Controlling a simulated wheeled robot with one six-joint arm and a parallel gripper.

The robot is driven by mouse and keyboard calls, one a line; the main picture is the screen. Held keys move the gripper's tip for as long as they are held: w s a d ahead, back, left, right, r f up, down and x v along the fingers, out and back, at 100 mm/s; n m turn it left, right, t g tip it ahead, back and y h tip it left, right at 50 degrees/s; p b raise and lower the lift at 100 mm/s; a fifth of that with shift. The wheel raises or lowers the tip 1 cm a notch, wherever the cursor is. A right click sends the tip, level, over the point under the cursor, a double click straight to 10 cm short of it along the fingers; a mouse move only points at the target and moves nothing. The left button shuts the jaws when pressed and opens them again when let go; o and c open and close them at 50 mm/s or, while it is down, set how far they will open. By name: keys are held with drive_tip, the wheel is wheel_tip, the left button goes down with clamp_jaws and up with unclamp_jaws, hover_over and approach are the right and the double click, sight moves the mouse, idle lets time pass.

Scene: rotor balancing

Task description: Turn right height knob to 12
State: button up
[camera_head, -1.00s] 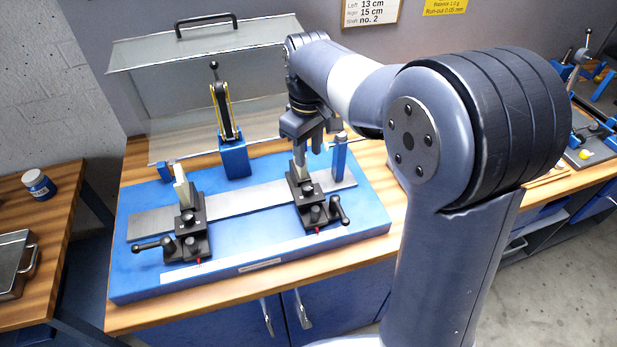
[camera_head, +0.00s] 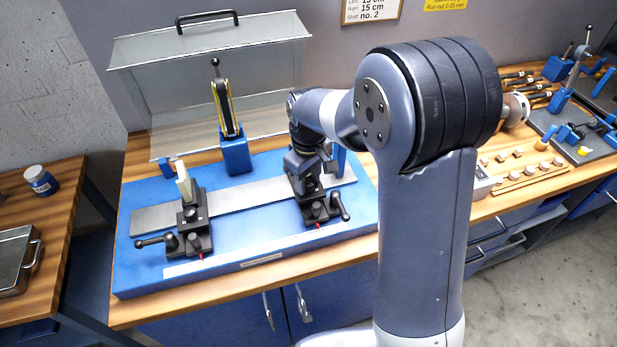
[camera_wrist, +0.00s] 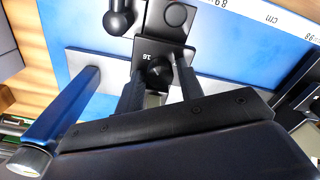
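The right support (camera_head: 316,214) is a black stand with a side lever, on the right of the blue base plate (camera_head: 240,262). In the head view my gripper (camera_head: 306,180) is low over its rear part and hides the height knob. In the wrist view the dark right height knob (camera_wrist: 158,73) lies between the two fingers of my gripper (camera_wrist: 159,62), beside a small white mark that looks like 16. The fingers are apart, one on each side of the knob, and I see no clear contact. A second round knob (camera_wrist: 176,14) and the lever's ball end (camera_wrist: 120,18) are beyond.
The left support (camera_head: 192,220) carries a pale upright plate. A blue post (camera_wrist: 62,108) stands close beside my gripper. A blue block with a yellow-edged arm (camera_head: 235,152) and a clear hinged cover (camera_head: 215,80) are behind. A wooden rack (camera_head: 530,177) lies right.

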drive_tip(key=shift+c, duration=0.6)
drive_tip(key=c, duration=0.6)
drive_tip(key=shift+m, duration=0.3)
drive_tip(key=m, duration=0.5)
drive_tip(key=shift+b, duration=0.3)
drive_tip(key=m, duration=0.6)
drive_tip(key=shift+r+m, duration=0.1)
drive_tip(key=shift+m, duration=0.2)
